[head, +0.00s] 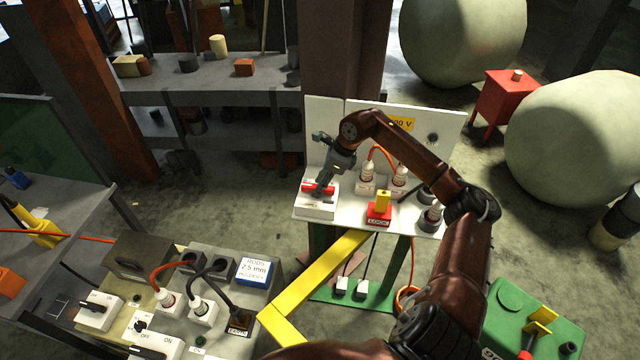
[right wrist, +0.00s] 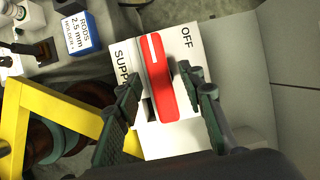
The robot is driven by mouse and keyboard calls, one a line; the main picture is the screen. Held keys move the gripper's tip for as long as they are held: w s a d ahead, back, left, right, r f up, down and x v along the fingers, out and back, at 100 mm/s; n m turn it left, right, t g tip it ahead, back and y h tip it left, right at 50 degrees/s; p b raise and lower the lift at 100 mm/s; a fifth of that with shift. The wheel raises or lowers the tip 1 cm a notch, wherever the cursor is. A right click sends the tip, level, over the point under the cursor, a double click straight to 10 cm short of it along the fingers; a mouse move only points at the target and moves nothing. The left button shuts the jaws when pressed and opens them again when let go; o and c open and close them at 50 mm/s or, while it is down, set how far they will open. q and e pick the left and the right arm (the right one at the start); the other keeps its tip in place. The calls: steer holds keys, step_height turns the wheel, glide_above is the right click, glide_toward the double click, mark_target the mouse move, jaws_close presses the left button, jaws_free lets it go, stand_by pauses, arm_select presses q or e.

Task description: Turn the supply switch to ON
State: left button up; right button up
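The supply switch is a white box (head: 316,207) with a red handle (head: 318,188), at the left end of the white panel's shelf in the head view. In the right wrist view the red handle (right wrist: 162,85) carries a white line at its upper end. The OFF label (right wrist: 187,37) is to its right, and a partly hidden SUPPLY label is to its left. My right gripper (head: 324,172) is above the switch. In the right wrist view my right gripper's fingers (right wrist: 163,82) are apart, one on each side of the handle, with visible gaps. My left gripper is out of view.
A red LOCK block with a yellow top (head: 381,208) and white plugs with orange cable (head: 368,177) stand right of the switch. A yellow beam (head: 315,283) runs below the shelf. A bench with switches and a blue rods box (head: 254,271) is at lower left.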

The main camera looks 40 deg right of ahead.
steer(key=shift+c, duration=0.4)
jaws_close()
